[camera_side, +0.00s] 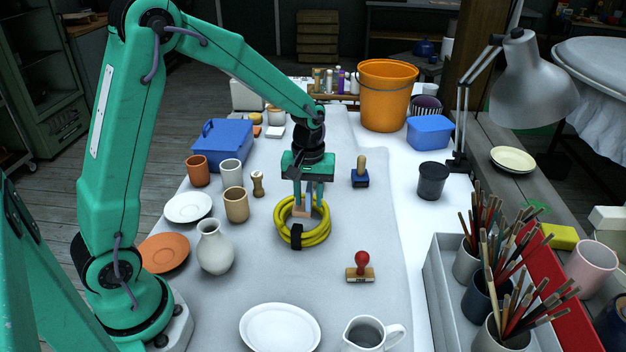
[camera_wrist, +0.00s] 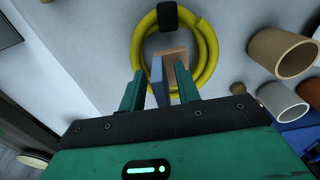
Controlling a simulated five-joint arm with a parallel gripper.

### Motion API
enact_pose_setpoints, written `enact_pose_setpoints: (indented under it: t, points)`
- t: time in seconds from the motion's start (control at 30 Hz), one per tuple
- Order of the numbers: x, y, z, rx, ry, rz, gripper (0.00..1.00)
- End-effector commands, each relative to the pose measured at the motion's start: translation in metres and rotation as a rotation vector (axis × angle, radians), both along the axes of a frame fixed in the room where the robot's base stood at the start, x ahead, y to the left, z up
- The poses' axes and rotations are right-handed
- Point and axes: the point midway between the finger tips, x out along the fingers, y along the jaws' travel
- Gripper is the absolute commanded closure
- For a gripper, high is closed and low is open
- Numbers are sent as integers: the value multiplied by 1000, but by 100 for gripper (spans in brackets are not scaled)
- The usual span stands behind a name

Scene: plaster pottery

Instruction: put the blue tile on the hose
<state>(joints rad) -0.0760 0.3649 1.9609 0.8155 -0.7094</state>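The blue tile (camera_wrist: 157,79) shows as a narrow blue face between my gripper's fingers in the wrist view. A tan block-like surface (camera_wrist: 174,56) adjoins it; I cannot tell whether this is part of the same tile. In the side view a tan piece (camera_side: 301,211) shows low between the fingers, at the hose. The yellow coiled hose (camera_side: 316,236) lies on the table with a black strap, and its ring (camera_wrist: 207,45) curves around the tile in the wrist view. My gripper (camera_side: 308,205) points down over the hose, its fingers apart with gaps beside the blue face.
A wooden stamp with a blue base (camera_side: 360,178) stands right of and behind the hose. A red-knobbed stamp (camera_side: 361,268) is nearer the camera. A white vase (camera_side: 214,248) and beige cup (camera_side: 236,205) stand to the left.

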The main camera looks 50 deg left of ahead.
Motion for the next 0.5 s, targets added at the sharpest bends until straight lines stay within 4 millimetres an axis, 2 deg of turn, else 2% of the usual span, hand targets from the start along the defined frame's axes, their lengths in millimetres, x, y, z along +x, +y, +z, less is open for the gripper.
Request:
enact_pose_setpoints:
  t: [0.27,0.5]
  points:
    - [1,0,30,1,-4,0,68]
    - [1,0,70,1,-5,0,68]
